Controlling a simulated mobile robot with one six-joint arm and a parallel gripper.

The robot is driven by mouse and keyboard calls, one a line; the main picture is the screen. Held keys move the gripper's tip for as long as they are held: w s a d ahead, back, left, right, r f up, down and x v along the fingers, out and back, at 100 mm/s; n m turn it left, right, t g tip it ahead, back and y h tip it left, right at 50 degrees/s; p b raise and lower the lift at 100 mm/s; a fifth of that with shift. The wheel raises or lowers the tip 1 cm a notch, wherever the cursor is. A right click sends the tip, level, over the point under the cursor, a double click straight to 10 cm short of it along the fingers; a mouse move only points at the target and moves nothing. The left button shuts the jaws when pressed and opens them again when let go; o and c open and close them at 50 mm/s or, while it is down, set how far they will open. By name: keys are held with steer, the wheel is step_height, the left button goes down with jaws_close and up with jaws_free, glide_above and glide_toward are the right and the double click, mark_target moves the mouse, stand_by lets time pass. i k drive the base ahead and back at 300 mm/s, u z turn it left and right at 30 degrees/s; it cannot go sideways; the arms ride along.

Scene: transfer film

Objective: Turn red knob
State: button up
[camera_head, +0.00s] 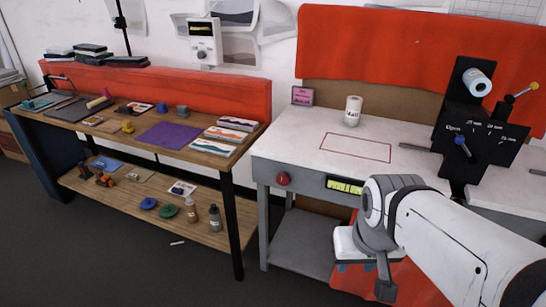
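The red knob (283,179) is round and sits on the grey front edge of the white-topped bench (275,148), near its left corner. It is fully visible and nothing touches it. My gripper (356,268) hangs at the end of my white arm, to the right of the knob and lower in the picture, in front of the bench. It is apart from the knob. Its fingers are small and partly hidden by my wrist, so I cannot tell whether they are open or shut.
A yellow-green display (344,186) is right of the knob. A white canister (353,110) and a black machine (474,135) stand on the bench. A wooden table (120,135) with several items is to the left.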

mark_target(282, 179)
steer(key=z, duration=0.15)
steer(key=i, duration=0.9)
steer(key=u, duration=0.1)
